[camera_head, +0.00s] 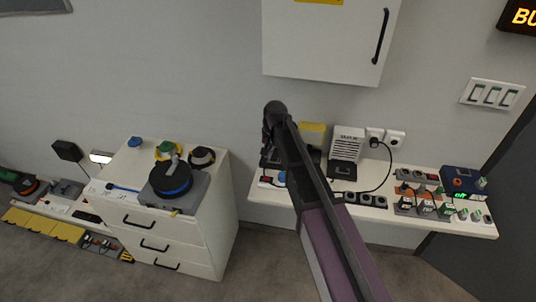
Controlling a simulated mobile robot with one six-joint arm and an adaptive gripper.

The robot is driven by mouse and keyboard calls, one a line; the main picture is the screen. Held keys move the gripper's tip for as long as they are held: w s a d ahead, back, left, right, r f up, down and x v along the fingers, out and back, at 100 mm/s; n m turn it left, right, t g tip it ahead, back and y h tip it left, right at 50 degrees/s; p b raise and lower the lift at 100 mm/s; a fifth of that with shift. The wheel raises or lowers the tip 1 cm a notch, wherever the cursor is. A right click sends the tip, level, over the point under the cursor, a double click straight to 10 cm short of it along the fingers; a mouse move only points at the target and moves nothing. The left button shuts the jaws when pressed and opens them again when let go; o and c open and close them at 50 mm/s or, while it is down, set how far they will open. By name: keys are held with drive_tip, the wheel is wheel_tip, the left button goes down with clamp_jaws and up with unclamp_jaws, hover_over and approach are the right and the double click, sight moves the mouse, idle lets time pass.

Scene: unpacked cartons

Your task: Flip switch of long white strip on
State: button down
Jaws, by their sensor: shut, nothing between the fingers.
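A long white strip with a row of dark sockets (365,199) lies along the front of the white table. My arm crosses in front of its middle and hides part of it. A small red switch (266,180) shows at the left end of that row, left of my arm; its on or off position is too small to tell. My gripper (268,148) is the dark end hanging below the wrist, above and behind the red switch. It looks shut and empty, and its fingertips blend with dark items behind. I cannot tell any contact with the strip.
The white table (455,230) also holds a grey speaker-like box (347,144), a blue device (463,181) and several plugs and sockets. A black cable runs from a wall outlet (395,138). A wall cabinet (325,40) hangs above. A drawer unit (165,235) stands left.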

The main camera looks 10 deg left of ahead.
sight(265, 177)
drive_tip(key=shift+a+f+b, duration=0.25)
drive_tip(key=shift+f+b, duration=1.6)
drive_tip(key=shift+f, duration=0.1)
drive_tip(key=shift+a+f+b, duration=0.2)
drive_tip(key=shift+f+b, duration=1.7)
drive_tip(key=shift+f, duration=0.05)
drive_tip(key=shift+a+f+b, duration=0.25)
drive_tip(key=shift+f+b, duration=1.6)
drive_tip(key=shift+f, duration=0.1)
drive_tip(key=shift+w+d, duration=0.1)
